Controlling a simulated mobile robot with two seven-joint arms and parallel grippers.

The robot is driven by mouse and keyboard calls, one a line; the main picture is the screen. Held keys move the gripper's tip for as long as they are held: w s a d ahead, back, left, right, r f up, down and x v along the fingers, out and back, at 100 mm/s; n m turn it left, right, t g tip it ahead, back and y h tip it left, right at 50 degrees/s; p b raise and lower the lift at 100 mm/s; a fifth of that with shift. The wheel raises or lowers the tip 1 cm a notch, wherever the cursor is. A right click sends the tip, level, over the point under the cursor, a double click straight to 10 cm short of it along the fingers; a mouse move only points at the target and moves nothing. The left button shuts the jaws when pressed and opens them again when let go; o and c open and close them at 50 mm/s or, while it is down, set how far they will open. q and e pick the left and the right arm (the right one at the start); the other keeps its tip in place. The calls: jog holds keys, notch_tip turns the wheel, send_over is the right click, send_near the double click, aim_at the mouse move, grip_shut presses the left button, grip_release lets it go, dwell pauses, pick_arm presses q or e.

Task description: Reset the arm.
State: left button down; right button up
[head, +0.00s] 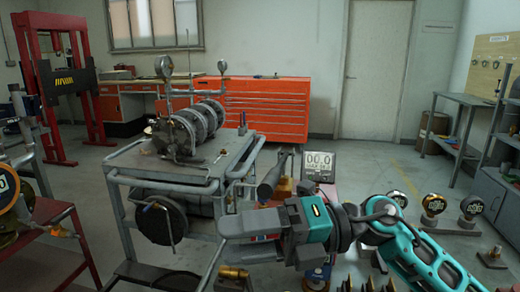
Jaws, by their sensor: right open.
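My right arm reaches in from the lower right, teal and grey. Its gripper (232,224) points left, in front of the cart's right side. It is open, and I see nothing held in it; the gap between its fingers is hard to make out from this angle. The grey metal cart (205,172) carries a valve and pipe assembly (192,128) with round flanges and two upright gauges. A dark round part (161,221) hangs under the cart top. My left gripper is not in view.
A digital display (318,160) and a dark cone-shaped part (272,178) stand just behind my right gripper. Several gauges (433,205) stand to the right. A red press frame (62,85) and an orange drawer cabinet (265,105) are at the back. Open floor lies before the door (376,70).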

jog(key=w+d+f+m+t+h+p, duration=0.1)
jog(key=w+d+f+m+t+h, duration=0.3)
jog(key=m+t, duration=0.8)
jog(key=w+d+f+m+t+h+p, duration=0.15)
jog(key=d+f+m+t, duration=0.6)
jog(key=m, duration=0.75)
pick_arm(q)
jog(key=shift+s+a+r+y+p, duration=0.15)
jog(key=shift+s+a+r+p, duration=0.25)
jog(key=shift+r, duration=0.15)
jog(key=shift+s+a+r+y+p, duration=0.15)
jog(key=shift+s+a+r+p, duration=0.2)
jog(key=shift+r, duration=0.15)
pick_arm(e)
jog(key=s+d+f+m+g+h, duration=0.2)
jog(key=s+f+m+h, duration=0.1)
jog(key=f, duration=0.4)
jog(key=s+d+f+m+g+h, duration=0.2)
jog(key=s+d+f+m+h, duration=0.1)
jog(key=s+f+m, duration=0.2)
jog(key=s+d+f+m+g+h, duration=0.2)
jog(key=s+f, duration=0.4)
jog(key=f, duration=0.4)
jog(key=shift+d+m+h, duration=0.7)
jog(key=shift+m+h, duration=0.25)
jog(key=shift+m, duration=0.25)
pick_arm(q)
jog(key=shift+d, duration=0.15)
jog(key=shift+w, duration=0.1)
